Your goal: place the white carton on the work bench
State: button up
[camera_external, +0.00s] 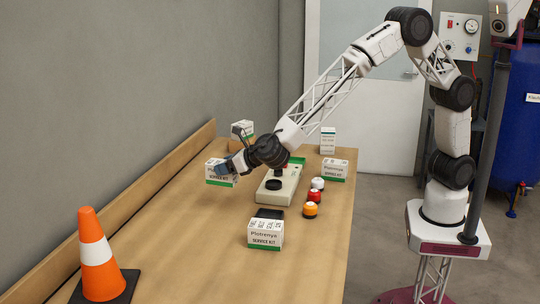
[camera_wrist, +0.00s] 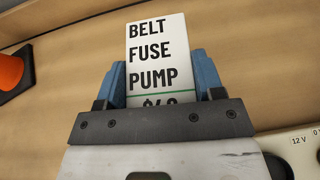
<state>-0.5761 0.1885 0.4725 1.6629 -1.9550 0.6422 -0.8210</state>
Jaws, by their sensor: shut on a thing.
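My gripper (camera_external: 229,168) reaches over the left side of the work bench (camera_external: 190,235). Its blue fingers are shut on a white carton (camera_external: 216,175) with a green band and dark print. In the wrist view this carton (camera_wrist: 156,50) sits between the two fingers (camera_wrist: 156,82), its face reading "BELT FUSE PUMP". The carton's lower end is hidden there by the gripper body. In the external view it looks upright; I cannot tell whether its base touches the bench or is just above it.
Other white cartons stand on the bench: front (camera_external: 265,234), right (camera_external: 335,170) and two at the back (camera_external: 328,140), (camera_external: 242,130). A beige device (camera_external: 279,188) and red and orange round pieces (camera_external: 311,208) are mid-bench. An orange cone (camera_external: 97,255) stands front left. Bench is clear between.

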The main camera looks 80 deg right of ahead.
jog(key=shift+s+a+r+n+y, duration=0.5)
jog(key=shift+s+a+r+y, duration=0.1)
jog(key=shift+s+a+r, duration=0.35)
jog(key=s+a+r+n+g+y, duration=0.25)
jog(key=s+a+n+y, duration=0.4)
jog(key=s+a, duration=0.8)
jog(key=s+a+f, duration=0.3)
jog(key=s+a, duration=0.1)
jog(key=s, duration=0.5)
jog(key=s+a+f+m+t+h, duration=0.1)
jog(key=s+a+f, duration=0.2)
jog(key=s, duration=0.6)
jog(key=s+a+f+m, duration=0.1)
jog(key=s+a+f, duration=0.2)
jog(key=s+a, duration=0.3)
jog(key=shift+s+a+f+t+h, duration=0.2)
jog(key=shift+s+f+t+h, duration=0.15)
jog(key=shift+s, duration=1.15)
jog(key=w+a, duration=0.4)
jog(key=a, duration=0.3)
jog(key=w+a+f, duration=0.1)
jog(key=w+a, duration=0.3)
jog(key=a, duration=0.2)
jog(key=shift+a+f, duration=0.25)
jog(key=shift+a, duration=0.15)
